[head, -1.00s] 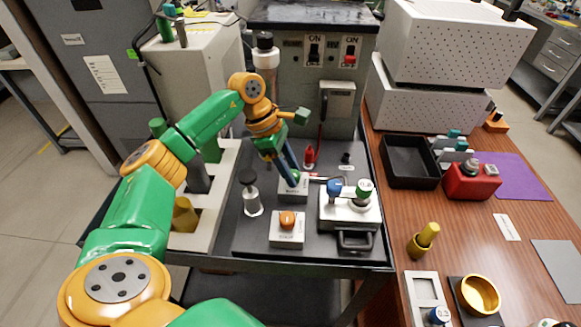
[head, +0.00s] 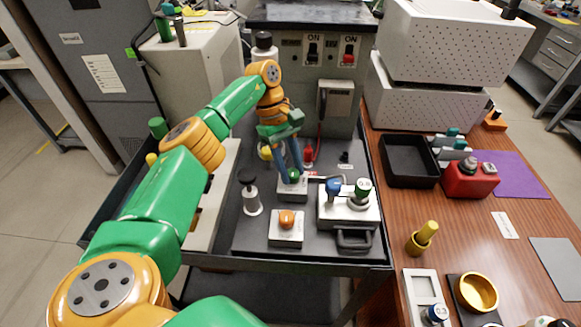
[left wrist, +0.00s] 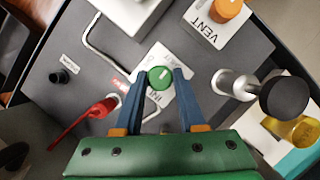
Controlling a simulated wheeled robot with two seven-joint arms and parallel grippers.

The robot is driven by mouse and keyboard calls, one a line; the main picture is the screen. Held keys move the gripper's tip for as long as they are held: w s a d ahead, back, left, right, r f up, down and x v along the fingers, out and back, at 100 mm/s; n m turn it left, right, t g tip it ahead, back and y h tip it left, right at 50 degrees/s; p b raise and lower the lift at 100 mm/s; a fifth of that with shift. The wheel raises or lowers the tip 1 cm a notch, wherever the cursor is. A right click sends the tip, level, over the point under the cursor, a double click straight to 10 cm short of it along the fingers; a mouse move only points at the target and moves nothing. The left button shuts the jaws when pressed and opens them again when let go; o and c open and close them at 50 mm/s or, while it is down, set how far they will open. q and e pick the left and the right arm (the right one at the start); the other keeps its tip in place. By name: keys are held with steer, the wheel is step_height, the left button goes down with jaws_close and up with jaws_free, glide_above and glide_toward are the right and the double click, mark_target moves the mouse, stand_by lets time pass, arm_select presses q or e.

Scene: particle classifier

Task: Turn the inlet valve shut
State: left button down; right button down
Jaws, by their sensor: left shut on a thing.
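The inlet valve is a white block (head: 292,192) with a small round green knob (head: 294,176) on the cart's dark top. In the left wrist view the green knob (left wrist: 160,78) has a white mark on its face, and the block's label is partly covered. My left gripper (head: 290,170) points down at the knob. In the left wrist view its two blue fingers (left wrist: 161,84) stand on either side of the knob, shut on it. My right gripper is not in view.
A vent block (head: 287,238) with an orange knob is in front. A silver post with a black knob (head: 251,197) stands left, and a red handle (head: 308,157) behind. A white unit (head: 345,212) with blue and green knobs is close on the right.

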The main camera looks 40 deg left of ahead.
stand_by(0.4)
arm_select(q)
steer(key=shift+c, duration=2.4)
jaws_free()
